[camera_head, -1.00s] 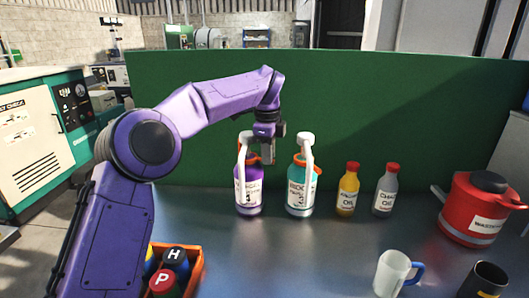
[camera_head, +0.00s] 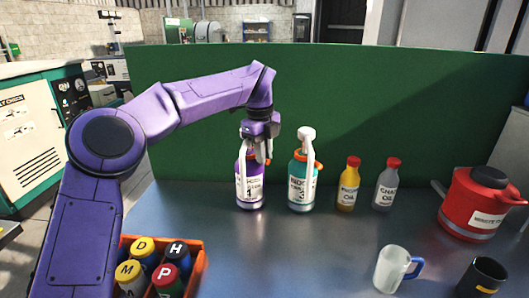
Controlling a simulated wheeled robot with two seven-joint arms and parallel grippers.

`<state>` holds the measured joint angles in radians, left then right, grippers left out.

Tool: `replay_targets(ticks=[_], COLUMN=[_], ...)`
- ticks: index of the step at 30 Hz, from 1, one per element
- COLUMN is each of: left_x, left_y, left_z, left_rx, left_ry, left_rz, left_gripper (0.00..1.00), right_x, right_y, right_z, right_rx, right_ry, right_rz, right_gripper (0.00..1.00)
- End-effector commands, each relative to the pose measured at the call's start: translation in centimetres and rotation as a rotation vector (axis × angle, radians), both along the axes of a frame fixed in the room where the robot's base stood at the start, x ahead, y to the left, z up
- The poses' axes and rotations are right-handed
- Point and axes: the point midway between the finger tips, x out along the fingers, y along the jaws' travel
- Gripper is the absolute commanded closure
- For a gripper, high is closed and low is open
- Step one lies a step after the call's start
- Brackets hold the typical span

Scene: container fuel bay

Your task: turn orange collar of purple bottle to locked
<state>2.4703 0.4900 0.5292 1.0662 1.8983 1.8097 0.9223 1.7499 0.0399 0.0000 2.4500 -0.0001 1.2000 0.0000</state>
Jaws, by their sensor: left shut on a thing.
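The purple bottle (camera_head: 249,193) stands upright on the grey bench, with a white label on its front. My left gripper (camera_head: 256,154) comes down from above, its fingers around the bottle's top. It is shut, apparently on the orange collar (camera_head: 240,164), of which only a little orange shows. The bottle's white top is mostly hidden by the gripper. The collar's turn and any lock mark are too small and covered to tell. A teal bottle (camera_head: 302,190) with a white spray head and an orange collar stands close on the right. My right gripper is not in view.
A yellow bottle (camera_head: 348,187) and a grey bottle (camera_head: 386,188), both red-capped, stand further right, then a red pot (camera_head: 470,212). A frosted mug (camera_head: 390,271) and a black mug (camera_head: 483,279) are in front. An orange crate (camera_head: 199,272) holds lettered canisters. The middle bench is clear.

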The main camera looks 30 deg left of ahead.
Motion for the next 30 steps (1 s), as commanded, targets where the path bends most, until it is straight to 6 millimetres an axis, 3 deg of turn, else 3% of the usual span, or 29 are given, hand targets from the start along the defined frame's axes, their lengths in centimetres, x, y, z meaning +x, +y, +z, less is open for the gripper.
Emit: replay_targets(ticks=[10, 11, 13, 23, 26, 30], left_x=[0.0, 0.0, 0.0, 0.0, -0.1, -0.5], left_y=[0.1, 0.1, 0.1, 0.1, 0.1, 0.2], left_z=[0.1, 0.1, 0.1, 0.4, 1.9, 5.5], left_rx=[0.001, 0.001, 0.001, 0.001, 0.001, 0.001], left_ry=[-0.002, -0.002, -0.002, -0.002, -0.004, -0.005], left_rz=[-0.003, -0.003, -0.002, -0.002, -0.001, 0.0], left_gripper=[1.0, 0.82, 0.6, 0.6, 0.6, 0.6], right_x=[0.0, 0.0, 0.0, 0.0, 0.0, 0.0], right_y=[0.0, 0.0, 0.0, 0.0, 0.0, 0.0], right_z=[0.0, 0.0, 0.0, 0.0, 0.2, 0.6], right_rx=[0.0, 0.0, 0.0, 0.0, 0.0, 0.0], right_ry=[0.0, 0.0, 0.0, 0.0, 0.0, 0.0], right_rz=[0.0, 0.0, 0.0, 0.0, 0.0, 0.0], right_gripper=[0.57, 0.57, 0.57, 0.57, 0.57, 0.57])
